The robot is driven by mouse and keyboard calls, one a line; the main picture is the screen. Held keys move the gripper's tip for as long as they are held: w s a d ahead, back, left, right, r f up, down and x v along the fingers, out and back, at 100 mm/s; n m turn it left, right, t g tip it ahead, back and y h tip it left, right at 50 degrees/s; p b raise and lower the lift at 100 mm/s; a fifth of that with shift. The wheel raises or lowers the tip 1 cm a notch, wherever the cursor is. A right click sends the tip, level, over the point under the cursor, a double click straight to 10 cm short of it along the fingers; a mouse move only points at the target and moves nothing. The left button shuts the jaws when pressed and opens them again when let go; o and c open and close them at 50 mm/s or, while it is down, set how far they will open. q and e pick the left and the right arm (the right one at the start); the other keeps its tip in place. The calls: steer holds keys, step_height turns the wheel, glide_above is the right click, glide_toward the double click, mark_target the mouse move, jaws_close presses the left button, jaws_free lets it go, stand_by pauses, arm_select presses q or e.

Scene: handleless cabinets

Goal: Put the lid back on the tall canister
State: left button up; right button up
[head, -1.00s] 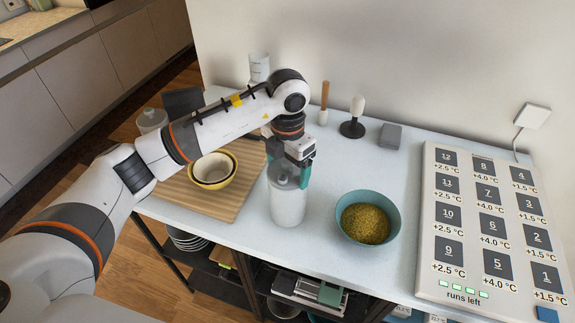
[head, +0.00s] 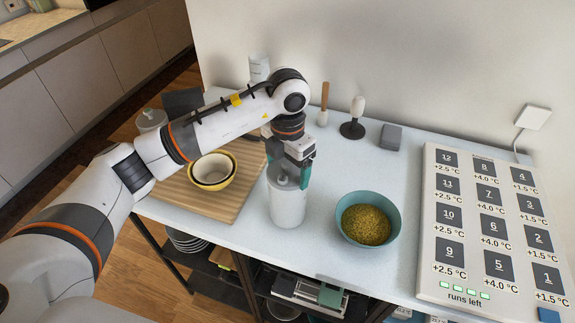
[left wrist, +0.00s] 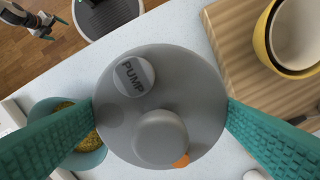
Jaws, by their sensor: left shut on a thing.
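The tall canister (head: 288,208) is a pale, upright cylinder on the white worktop, right of the wooden board. Its grey lid (head: 283,181) is at the canister's top, lined up with it; I cannot tell whether it is fully seated. In the left wrist view the round lid (left wrist: 180,85) has a raised knob, a button marked PUMP and an orange mark. My left gripper (head: 291,176) points down from above, its teal fingers shut on opposite sides of the lid. My right gripper (left wrist: 48,26) shows small at the wrist view's top left; its opening is unclear.
A teal bowl of yellow-green grains (head: 366,222) stands close right of the canister. A wooden board (head: 215,205) with yellow bowls (head: 213,170) lies left. A numbered panel (head: 492,230) is at right. Small items stand along the wall. The front edge is close.

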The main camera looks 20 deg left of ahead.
arm_select(q)
steer(key=shift+f+b, duration=0.2)
steer(key=shift+b, duration=0.4)
stand_by(0.7)
stand_by(0.4)
steer(key=o, duration=0.9)
steer(key=shift+c, duration=0.2)
steer(key=shift+r, duration=0.1)
steer(key=shift+r+p, duration=1.8)
steer(key=shift+r, duration=1.65)
jaws_close()
